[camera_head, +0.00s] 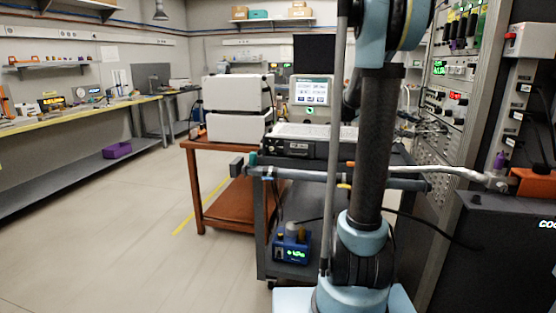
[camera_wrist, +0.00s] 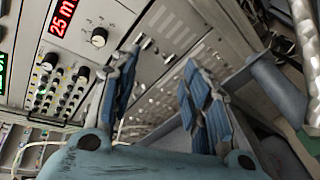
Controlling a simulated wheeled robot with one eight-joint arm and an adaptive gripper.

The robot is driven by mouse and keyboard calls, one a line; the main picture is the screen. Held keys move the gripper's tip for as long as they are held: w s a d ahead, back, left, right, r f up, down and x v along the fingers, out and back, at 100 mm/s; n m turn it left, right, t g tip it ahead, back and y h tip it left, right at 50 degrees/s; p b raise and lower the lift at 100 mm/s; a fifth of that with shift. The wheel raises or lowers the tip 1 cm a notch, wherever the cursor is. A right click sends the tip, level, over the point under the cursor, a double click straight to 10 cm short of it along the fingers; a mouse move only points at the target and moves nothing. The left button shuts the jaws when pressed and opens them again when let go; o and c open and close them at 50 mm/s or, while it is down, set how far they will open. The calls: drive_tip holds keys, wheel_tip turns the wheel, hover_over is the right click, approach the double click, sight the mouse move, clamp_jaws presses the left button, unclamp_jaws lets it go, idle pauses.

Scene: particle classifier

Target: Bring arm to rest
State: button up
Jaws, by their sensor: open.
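My gripper (camera_wrist: 161,62) shows in the wrist view with its two blue-padded fingers spread apart. Nothing is between the fingers, and the gripper is empty. Behind them is a grey instrument panel (camera_wrist: 150,105) with knobs and a red digital readout (camera_wrist: 63,18). I cannot tell how far the fingertips are from the panel. In the head view my arm rises upright at the right of centre, and its upper part leaves the top of the picture. My gripper is not visible there.
An equipment rack (camera_head: 462,130) and a dark box (camera_head: 495,250) stand at the right. A pale hose (camera_head: 430,170) runs between. The floor (camera_head: 120,235) at the left is clear.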

drive_tip(key=s+a+f+m+t+y, duration=0.1)
drive_tip(key=s+a+f+t+y, duration=0.1)
drive_tip(key=s+a+f+y, duration=0.5)
drive_tip(key=s+a+f+m+t+y, duration=0.2)
drive_tip(key=s+a+f+y, duration=0.5)
drive_tip(key=s+a+f, duration=1.1)
drive_tip(key=s+a, duration=0.2)
drive_tip(key=a, duration=0.3)
drive_tip(key=shift+f, duration=0.25)
drive_tip(key=shift+w+f, duration=0.2)
drive_tip(key=shift+w, duration=0.3)
